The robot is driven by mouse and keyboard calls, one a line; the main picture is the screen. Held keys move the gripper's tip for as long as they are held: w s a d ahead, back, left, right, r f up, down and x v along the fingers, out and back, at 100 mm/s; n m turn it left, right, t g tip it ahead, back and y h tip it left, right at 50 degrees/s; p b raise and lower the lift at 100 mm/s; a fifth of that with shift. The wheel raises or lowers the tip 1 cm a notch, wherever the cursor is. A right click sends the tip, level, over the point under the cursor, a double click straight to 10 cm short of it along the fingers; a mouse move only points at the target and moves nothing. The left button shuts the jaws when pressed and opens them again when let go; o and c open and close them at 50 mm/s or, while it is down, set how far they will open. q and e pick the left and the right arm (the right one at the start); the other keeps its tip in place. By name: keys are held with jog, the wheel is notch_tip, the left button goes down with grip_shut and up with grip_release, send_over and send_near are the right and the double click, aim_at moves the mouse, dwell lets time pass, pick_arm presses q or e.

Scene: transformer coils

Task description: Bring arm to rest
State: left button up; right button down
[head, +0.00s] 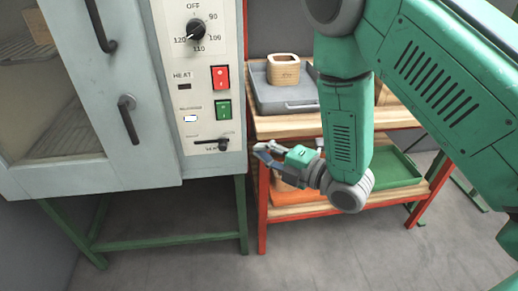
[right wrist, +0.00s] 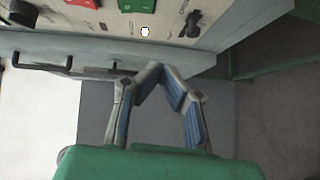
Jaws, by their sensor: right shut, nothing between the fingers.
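My right arm (head: 342,125) is green and comes in from the upper right, bent at the elbow. Its gripper (head: 264,152) points left, just right of the oven's control panel and in front of the shelf rack. In the right wrist view the two fingers (right wrist: 157,72) meet at their tips with nothing between them. My left gripper is in neither view.
The grey oven (head: 110,160) fills the left, with its knob (head: 196,30) and red and green switches. The rack holds a grey tray (head: 285,104) with a wooden coil (head: 283,70), plus a green tray (head: 400,168) and an orange tray (head: 285,197) below. Floor in front is clear.

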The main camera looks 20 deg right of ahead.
jog(key=shift+d+f, duration=0.1)
jog(key=shift+d, duration=0.1)
jog(key=s+d+f+m+g+h, duration=0.2)
jog(key=s+f+m+g+h, duration=0.15)
jog(key=s+f+m, duration=0.4)
jog(key=s+d+f+m+g+h, duration=0.25)
jog(key=s+f+m+g, duration=0.2)
jog(key=f, duration=0.55)
jog(key=s+f+m+g+h, duration=0.1)
jog(key=s+f+m+g, duration=0.2)
jog(key=s+m, duration=0.2)
jog(key=s+d+f+m+g+h, duration=0.1)
jog(key=s+f+m+g, duration=0.2)
jog(key=s, duration=0.9)
jog(key=m, duration=0.2)
jog(key=shift+s+d+f+m, duration=0.15)
jog(key=shift+d+f+m, duration=0.05)
jog(key=shift+d+m, duration=0.1)
